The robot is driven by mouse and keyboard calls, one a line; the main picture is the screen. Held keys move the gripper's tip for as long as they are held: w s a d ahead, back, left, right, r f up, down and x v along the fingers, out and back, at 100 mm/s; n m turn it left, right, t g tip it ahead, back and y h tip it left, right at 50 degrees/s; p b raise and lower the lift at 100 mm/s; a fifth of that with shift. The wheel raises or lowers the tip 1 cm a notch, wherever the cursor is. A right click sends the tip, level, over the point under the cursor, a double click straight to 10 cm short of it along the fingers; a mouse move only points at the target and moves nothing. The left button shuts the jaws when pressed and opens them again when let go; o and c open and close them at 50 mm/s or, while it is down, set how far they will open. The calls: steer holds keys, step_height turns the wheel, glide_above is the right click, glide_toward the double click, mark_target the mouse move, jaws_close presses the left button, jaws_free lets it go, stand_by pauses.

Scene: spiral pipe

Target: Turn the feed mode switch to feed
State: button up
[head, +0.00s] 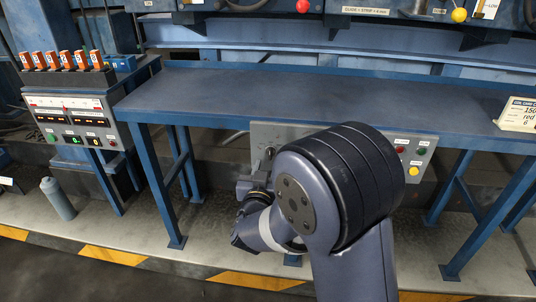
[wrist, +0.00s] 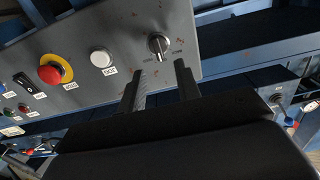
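The fingertips look just short of the knob, and I see no contact. In the head view the panel (head: 264,132) hangs under the bench's front edge. My gripper (head: 257,183) shows there partly, and my arm hides the middle of the panel.
On the same panel are a white button (wrist: 101,57), a red mushroom button (wrist: 51,73) on yellow and a black rocker switch (wrist: 25,88). The blue bench (head: 330,100) spans above. A console (head: 75,115) stands left, and a grey bottle (head: 58,199) stands on the floor.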

steer(key=w, duration=0.6)
steer(key=shift+d, duration=0.3)
steer(key=shift+c, duration=0.3)
steer(key=c, duration=0.6)
steer(key=shift+f+m+b, duration=0.15)
steer(key=shift+m+b, duration=0.15)
steer(key=shift+b, duration=0.25)
steer(key=m+b, duration=0.9)
steer(key=shift+d+f+b, duration=0.1)
steer(key=shift+d+b, duration=0.3)
steer(key=shift+m, duration=0.3)
